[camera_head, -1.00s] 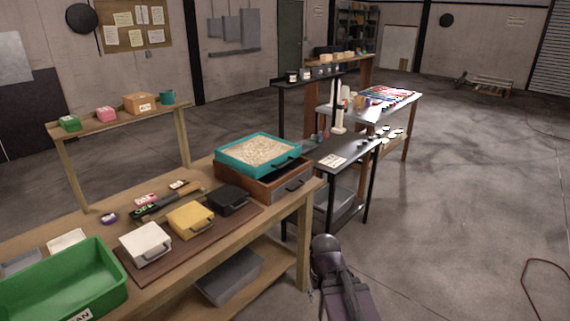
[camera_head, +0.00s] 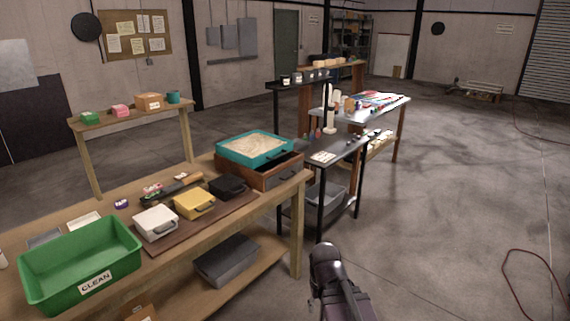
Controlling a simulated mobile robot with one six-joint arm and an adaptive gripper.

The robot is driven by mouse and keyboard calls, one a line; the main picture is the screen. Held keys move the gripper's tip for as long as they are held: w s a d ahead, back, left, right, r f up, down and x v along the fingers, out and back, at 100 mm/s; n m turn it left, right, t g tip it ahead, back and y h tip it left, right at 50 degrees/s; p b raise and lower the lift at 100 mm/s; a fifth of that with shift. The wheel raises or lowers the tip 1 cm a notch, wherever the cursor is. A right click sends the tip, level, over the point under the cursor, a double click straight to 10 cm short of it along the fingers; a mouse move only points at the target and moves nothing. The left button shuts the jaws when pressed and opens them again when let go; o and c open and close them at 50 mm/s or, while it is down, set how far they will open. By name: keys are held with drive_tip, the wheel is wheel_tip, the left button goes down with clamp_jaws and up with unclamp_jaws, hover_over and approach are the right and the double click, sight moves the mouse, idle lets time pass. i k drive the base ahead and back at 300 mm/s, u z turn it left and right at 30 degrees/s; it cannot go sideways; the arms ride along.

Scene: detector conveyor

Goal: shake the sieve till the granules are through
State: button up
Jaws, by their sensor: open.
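The teal-framed sieve (camera_head: 236,153) sits on top of a brown wooden box (camera_head: 236,176) at the right end of the wooden workbench. Pale granules (camera_head: 257,146) cover the inside of the sieve; the mesh under them is hidden. My gripper is not in view. Only a dark link of my arm shows at the bottom centre, off the bench and well apart from the sieve.
A green bin (camera_head: 92,283) labelled CLEAN stands at the bench's front left. White (camera_head: 155,222), yellow (camera_head: 194,203) and black (camera_head: 228,186) handled boxes sit on a brown board. A dark table (camera_head: 345,152) stands beyond the bench.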

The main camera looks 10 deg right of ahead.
sight(254, 148)
drive_tip(key=k, duration=0.7)
drive_tip(key=z, duration=0.3)
drive_tip(key=i, duration=2.1)
drive_tip(key=u, duration=0.5)
